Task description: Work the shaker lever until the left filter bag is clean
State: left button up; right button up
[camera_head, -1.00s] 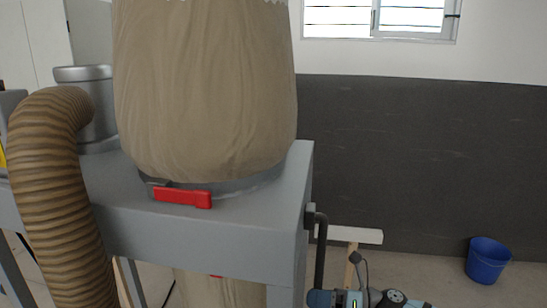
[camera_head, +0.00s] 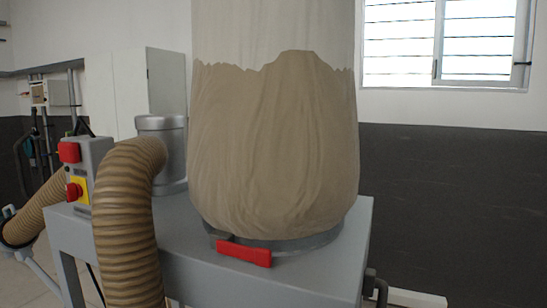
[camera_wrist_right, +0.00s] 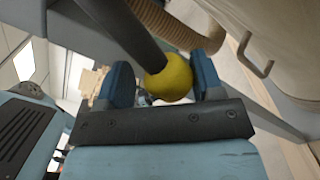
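The filter bag (camera_head: 275,150) hangs over the grey frame in the head view. Its lower part is coated with brown dust with a ragged upper edge; the cloth above is white. A red clamp handle (camera_head: 244,254) sits on the band at its foot. The right wrist view shows a yellow ball knob (camera_wrist_right: 168,78) on a dark lever shaft (camera_wrist_right: 124,32), between the blue fingers of my right gripper (camera_wrist_right: 164,82). My left gripper is not in view.
A ribbed brown hose (camera_head: 128,220) rises beside the bag to a metal duct (camera_head: 163,150). A control box with red buttons (camera_head: 80,175) stands at left. The grey frame (camera_head: 310,270) supports the bag. A dark bent bar (camera_head: 376,288) sticks out at its right.

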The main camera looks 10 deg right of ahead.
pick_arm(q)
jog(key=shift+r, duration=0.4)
pick_arm(e)
jog(key=shift+s+a+r, duration=0.25)
jog(key=shift+s+a, duration=0.05)
jog(key=shift+s, duration=0.2)
